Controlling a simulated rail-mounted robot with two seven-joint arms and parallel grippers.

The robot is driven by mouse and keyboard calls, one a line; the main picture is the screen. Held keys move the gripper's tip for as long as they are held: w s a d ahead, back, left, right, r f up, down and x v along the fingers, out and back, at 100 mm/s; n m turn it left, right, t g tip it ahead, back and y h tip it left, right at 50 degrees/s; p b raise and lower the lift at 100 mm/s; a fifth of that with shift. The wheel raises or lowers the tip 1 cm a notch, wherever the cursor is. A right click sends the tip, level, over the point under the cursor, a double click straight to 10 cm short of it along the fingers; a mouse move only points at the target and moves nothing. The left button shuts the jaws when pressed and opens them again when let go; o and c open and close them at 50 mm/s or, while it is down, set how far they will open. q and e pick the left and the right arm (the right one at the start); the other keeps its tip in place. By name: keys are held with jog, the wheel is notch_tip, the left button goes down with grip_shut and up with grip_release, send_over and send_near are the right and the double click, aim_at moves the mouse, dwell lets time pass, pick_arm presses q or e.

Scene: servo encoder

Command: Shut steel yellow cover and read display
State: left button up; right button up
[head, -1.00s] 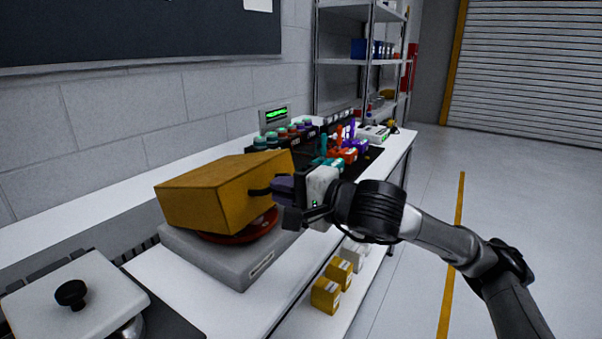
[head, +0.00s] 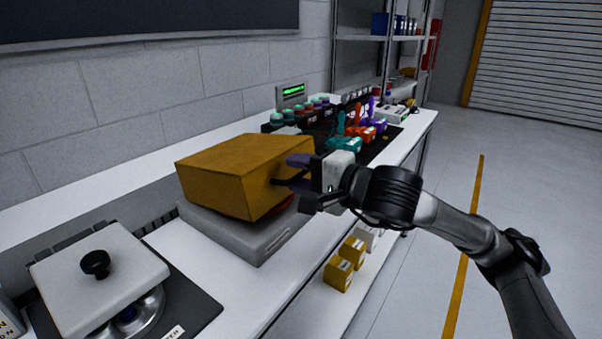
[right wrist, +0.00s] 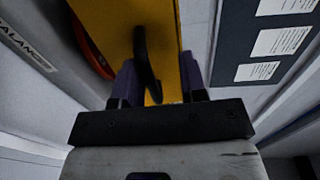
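The yellow cover (head: 225,180) is a box-shaped hood over the grey balance base (head: 262,245). A sliver of the red pan (head: 288,204) shows under its right edge, so it does not look fully down on that side. My right gripper (head: 289,172) is at the black handle on the cover's right face. In the right wrist view, the handle (right wrist: 147,60) lies between the two spread purple fingers (right wrist: 157,85), with a clear gap on its right side. A display with green characters (head: 292,91) stands at the back; its text is too small to read. My left gripper is out of view.
A steel lid with a black knob (head: 95,264) sits on a device at the near left. Yellow boxes (head: 345,267) stand on the shelf below the bench. Teal, orange and purple items (head: 362,133) stand on a dark mat farther back. Open floor lies right.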

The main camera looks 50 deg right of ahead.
jog(key=shift+s, duration=0.2)
pick_arm(q)
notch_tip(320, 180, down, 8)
jog(key=b, duration=0.8)
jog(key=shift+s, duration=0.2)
pick_arm(e)
jog(key=s+d+r, duration=0.1)
jog(key=s, duration=1.2)
jog(key=shift+s+d, duration=0.2)
jog(key=shift+s, duration=0.1)
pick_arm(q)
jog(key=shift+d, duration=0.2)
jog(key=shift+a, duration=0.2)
